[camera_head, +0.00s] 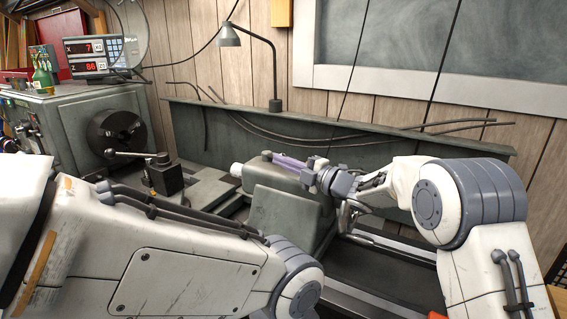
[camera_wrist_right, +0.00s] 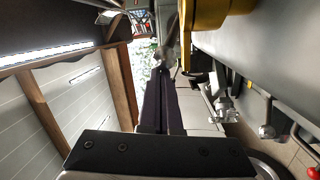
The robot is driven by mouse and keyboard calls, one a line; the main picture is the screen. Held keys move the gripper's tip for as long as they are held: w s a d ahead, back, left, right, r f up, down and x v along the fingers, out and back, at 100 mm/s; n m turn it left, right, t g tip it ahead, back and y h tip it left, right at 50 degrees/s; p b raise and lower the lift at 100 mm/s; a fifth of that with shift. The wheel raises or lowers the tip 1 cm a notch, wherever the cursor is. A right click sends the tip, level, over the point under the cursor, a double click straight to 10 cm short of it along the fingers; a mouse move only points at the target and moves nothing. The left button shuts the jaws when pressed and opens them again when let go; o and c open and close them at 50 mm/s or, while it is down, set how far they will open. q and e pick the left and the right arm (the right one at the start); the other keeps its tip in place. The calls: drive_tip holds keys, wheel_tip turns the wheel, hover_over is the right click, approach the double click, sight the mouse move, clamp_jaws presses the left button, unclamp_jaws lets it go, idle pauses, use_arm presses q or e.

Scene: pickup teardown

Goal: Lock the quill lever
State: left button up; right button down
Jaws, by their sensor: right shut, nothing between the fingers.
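The tailstock (camera_head: 285,208) is a grey block on the lathe bed in the middle of the head view, with a pale round quill end (camera_head: 237,170) at its left. My right gripper (camera_head: 280,160) reaches in from the right, its purple fingers lying just over the top of the tailstock. A small dark knob (camera_head: 266,155) is by the fingertips; I cannot tell whether it is the quill lever or whether they touch. The right wrist view shows the dark fingers (camera_wrist_right: 160,75) together and empty. My left gripper is out of view; only its arm shows.
The chuck (camera_head: 117,132) and tool post (camera_head: 165,175) stand left of the tailstock. A lamp (camera_head: 230,38) and a grey splash board (camera_head: 330,130) are behind. In the right wrist view, a yellow part (camera_wrist_right: 205,15) and metal fittings (camera_wrist_right: 225,108) are close to the fingers' right.

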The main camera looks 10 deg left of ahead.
drive_tip(key=s+a+b, duration=0.2)
drive_tip(key=s+a, duration=0.1)
drive_tip(key=w+b+v, duration=0.1)
drive_tip(key=b+v, duration=0.1)
drive_tip(key=v, duration=0.8)
drive_tip(key=shift+d+r+b, duration=0.35)
drive_tip(key=shift+d+r, duration=0.05)
drive_tip(key=shift+d, duration=0.2)
drive_tip(key=shift+s, duration=0.1)
